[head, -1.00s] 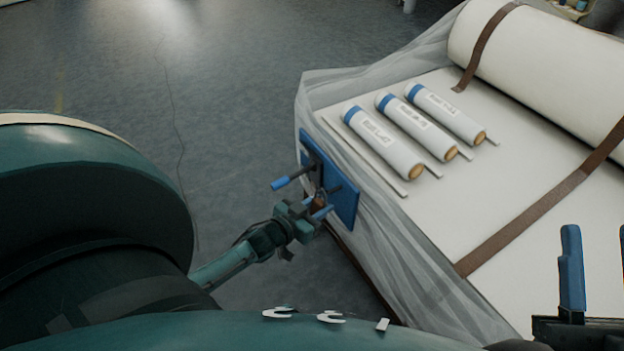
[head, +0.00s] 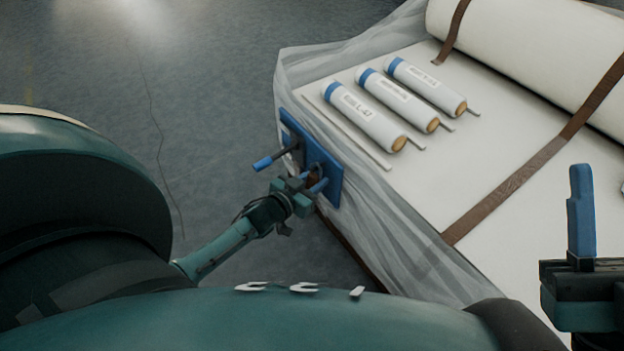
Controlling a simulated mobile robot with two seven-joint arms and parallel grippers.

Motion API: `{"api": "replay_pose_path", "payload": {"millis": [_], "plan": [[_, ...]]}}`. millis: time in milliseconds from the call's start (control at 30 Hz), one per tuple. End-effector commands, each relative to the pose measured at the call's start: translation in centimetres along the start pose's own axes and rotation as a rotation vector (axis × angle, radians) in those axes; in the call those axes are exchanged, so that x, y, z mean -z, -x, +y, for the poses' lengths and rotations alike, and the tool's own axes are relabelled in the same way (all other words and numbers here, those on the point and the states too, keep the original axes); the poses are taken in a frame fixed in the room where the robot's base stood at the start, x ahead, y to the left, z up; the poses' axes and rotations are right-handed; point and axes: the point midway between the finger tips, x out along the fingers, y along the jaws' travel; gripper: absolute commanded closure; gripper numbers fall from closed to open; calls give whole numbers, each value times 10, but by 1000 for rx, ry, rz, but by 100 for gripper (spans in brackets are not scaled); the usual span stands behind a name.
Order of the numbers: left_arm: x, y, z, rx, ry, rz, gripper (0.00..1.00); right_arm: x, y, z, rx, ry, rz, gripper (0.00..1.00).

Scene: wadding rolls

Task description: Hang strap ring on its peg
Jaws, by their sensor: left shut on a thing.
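A blue board (head: 325,170) hangs on the near left side of the wrapped bed. A dark peg with a blue tip (head: 264,163) sticks out from its left part. My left gripper (head: 316,184) is at the board's lower right part, right of that peg, shut on a small brown piece that looks like the strap ring (head: 313,178). The fingers mostly hide the piece, and I cannot tell whether it is around a peg. My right gripper (head: 582,212) is at the right edge, away from the board. One blue finger shows, with clear space beside it; the other is out of view.
Three white rolls with blue ends (head: 365,116) lie on the white bed beside a thin strip (head: 348,138). A large white roll (head: 530,55) lies behind, with brown straps (head: 505,190) across the bed. Grey floor (head: 210,110) is open at left.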

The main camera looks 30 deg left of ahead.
Motion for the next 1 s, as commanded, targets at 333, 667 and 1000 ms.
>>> {"api": "replay_pose_path", "payload": {"millis": [333,667,1000], "plan": [[-1,-5,1,4,-2,-5,94,-4,2,-3,-1,-10,-9,64],[-2,-5,4,0,-1,-6,50,-4,2,-3,-2,-12,-10,64],[-1,-3,4,0,-4,-6,44,-3,2,-2,-2,-11,-10,64]]}}
